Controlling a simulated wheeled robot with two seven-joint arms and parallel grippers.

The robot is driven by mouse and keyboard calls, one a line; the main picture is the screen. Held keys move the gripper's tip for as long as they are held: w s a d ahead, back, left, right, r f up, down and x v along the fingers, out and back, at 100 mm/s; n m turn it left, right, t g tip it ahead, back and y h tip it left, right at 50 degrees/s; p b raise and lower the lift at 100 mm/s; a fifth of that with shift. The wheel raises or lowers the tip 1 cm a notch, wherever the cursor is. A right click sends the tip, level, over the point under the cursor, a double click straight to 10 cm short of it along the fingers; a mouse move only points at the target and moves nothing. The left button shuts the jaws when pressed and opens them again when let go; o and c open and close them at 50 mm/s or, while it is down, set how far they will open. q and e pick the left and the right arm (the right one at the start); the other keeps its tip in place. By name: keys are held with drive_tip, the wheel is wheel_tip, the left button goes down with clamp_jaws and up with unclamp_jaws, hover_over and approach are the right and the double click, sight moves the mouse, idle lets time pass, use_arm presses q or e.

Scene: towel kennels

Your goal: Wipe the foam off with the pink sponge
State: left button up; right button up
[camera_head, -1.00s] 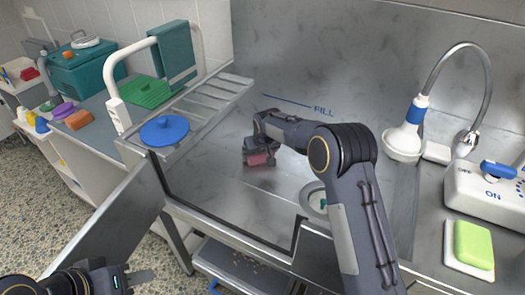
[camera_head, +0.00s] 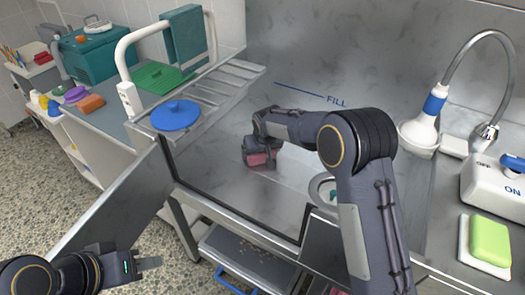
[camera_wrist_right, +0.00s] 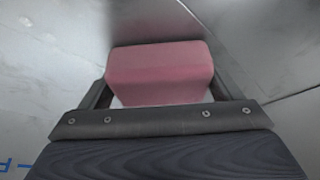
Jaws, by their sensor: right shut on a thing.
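My right gripper (camera_head: 258,152) is inside the metal tub and is shut on the pink sponge (camera_head: 262,160). In the right wrist view the pink sponge (camera_wrist_right: 158,70) sits between the two fingers, close to the metal surface. No clear foam shows on the part of the tub (camera_head: 215,160) that I can see; my right arm hides some of the tub floor. My left gripper (camera_head: 150,262) is low at the left, outside the tub and away from the sponge; its fingers appear as one edge, so its opening is unclear.
A green sponge (camera_head: 490,241), a control box (camera_head: 490,180) and a shower head (camera_head: 420,130) are at the right. An open metal door (camera_head: 110,220) stands between my left arm and the tub.

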drive_tip(key=shift+s+f, duration=0.3)
drive_tip(key=shift+f, duration=0.05)
drive_tip(key=shift+w+r+p, duration=0.2)
drive_tip(key=shift+r+p, duration=1.8)
drive_tip(key=shift+r, duration=1.15)
drive_tip(key=shift+r, duration=0.1)
drive_tip(key=shift+r+p, duration=1.05)
drive_tip(key=shift+r, duration=0.4)
